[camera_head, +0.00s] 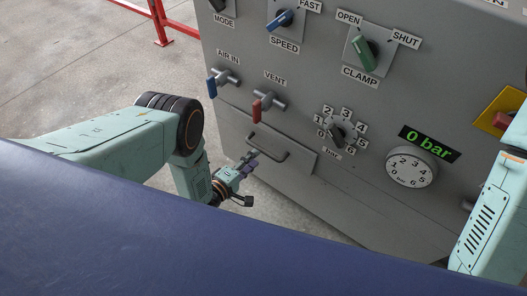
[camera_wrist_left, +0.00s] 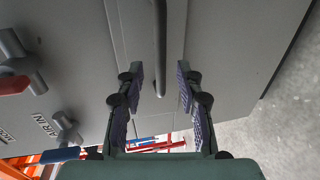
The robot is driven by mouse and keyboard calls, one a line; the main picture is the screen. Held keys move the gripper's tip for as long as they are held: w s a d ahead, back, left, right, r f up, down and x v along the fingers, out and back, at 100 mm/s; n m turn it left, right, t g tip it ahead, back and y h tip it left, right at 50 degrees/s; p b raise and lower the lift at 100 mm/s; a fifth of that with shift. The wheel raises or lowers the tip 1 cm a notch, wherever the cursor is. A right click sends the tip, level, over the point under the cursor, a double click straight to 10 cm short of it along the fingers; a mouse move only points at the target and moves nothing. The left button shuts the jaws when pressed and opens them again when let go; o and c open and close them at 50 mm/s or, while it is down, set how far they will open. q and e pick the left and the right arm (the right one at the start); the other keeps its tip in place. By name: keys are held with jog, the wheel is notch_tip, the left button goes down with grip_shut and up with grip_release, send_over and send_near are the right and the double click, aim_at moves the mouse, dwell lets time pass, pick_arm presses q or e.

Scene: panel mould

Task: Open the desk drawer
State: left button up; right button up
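The grey drawer (camera_head: 301,159) is set low in the grey control panel and looks flush with it. Its dark bar handle (camera_head: 270,150) sticks out from the front. My left gripper (camera_head: 251,160) is at the left end of the handle in the head view. In the left wrist view, the gripper (camera_wrist_left: 160,72) is open, and the handle (camera_wrist_left: 160,45) runs between its two fingers, with a gap on each side. My right gripper is out of view; only part of my right arm shows at the right edge.
Above the drawer are the blue AIR IN valve (camera_head: 218,82) and the red VENT valve (camera_head: 262,105). The bar selector knob (camera_head: 338,133) and gauge (camera_head: 411,167) are to the right. A red rail (camera_head: 158,20) stands behind, on open concrete floor.

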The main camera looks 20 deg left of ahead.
aim_at(262, 152)
pick_arm(q)
jog(key=shift+b+x, duration=1.3)
jog(key=shift+x, duration=2)
jog(key=shift+c, duration=0.3)
grip_shut()
